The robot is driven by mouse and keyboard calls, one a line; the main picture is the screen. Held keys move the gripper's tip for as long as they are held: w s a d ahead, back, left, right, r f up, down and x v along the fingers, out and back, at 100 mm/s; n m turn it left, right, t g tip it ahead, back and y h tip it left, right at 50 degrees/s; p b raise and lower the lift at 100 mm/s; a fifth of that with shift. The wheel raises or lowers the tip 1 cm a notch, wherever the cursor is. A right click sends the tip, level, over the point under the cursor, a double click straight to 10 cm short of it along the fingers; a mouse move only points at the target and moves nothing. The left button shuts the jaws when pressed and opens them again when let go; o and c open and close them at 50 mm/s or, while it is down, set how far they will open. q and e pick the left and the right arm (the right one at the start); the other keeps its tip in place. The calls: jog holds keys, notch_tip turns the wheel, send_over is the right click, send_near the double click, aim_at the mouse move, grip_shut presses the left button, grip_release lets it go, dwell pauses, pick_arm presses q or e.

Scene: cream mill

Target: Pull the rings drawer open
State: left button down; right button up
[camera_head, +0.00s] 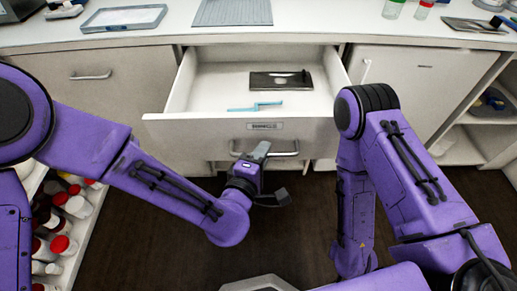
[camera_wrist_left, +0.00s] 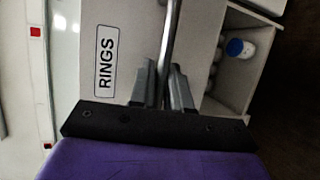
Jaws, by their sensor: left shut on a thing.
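The rings drawer (camera_head: 190,128) stands pulled out of the counter in the head view, its white interior showing. Its front carries a label (camera_head: 265,126), which reads RINGS in the left wrist view (camera_wrist_left: 106,63). The metal bar handle (camera_head: 287,153) runs across the front below the label; it also shows in the left wrist view (camera_wrist_left: 171,35). My left gripper (camera_head: 261,152) is shut on the handle near its left part, and the bar passes between the fingers in the left wrist view (camera_wrist_left: 163,88). My right arm is at the right, its gripper not visible.
Inside the drawer lie a dark flat case (camera_head: 281,80) and a light-blue tool (camera_head: 254,107). A shut drawer or door with a handle (camera_head: 91,75) is at left. A rack of red-capped bottles (camera_head: 63,246) stands lower left. Dark floor (camera_head: 290,215) is clear below the drawer.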

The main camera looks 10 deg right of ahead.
pick_arm(q)
jog(key=c, duration=1.2)
grip_release()
jog(key=shift+o, duration=0.2)
jog(key=p+v, duration=0.5)
jog(key=v, duration=0.5)
jog(key=shift+s+a, duration=0.2)
